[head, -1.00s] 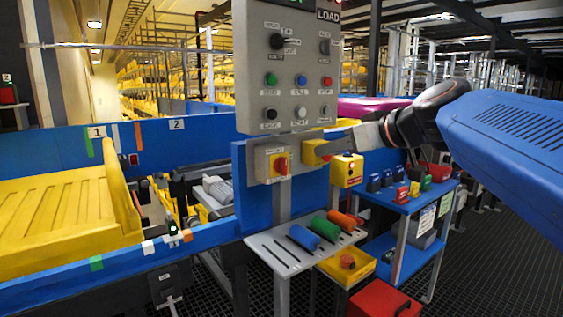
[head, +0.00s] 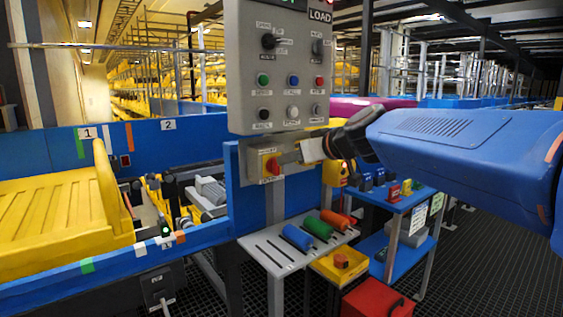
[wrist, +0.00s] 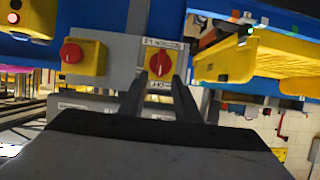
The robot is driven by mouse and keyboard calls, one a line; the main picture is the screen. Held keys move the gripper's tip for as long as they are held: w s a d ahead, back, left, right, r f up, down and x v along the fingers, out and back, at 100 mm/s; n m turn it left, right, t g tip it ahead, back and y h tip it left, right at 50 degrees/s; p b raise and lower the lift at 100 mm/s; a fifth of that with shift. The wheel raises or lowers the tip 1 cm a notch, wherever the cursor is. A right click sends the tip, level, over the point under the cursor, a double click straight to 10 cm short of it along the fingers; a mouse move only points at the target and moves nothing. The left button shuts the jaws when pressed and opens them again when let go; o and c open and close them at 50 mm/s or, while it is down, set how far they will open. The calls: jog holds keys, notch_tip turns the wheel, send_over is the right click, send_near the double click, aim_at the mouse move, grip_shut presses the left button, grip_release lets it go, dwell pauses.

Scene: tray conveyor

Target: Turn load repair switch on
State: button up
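The switch is a red rotary knob (head: 272,164) on a yellow plate, on a grey box below the tall control panel (head: 282,75). In the wrist view, the red knob (wrist: 159,64) appears upside down with labels above and below it. My gripper (wrist: 160,82) is open, its two dark fingers apart and pointing at the knob, with the tips at the lower edge of the yellow plate. In the head view my gripper (head: 292,156) is just right of the knob. I cannot tell whether the fingers touch the knob.
A yellow box with a red button (wrist: 82,57) is beside the switch. A grey shelf (head: 265,245) below holds coloured cylinders. A blue cart (head: 400,200) and a red toolbox (head: 375,302) stand at the right. A yellow tray (head: 60,215) sits on the conveyor at the left.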

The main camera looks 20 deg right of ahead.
aim_at(276, 166)
jog(key=shift+x, duration=2.55)
jog(key=shift+c, duration=0.3)
grip_shut()
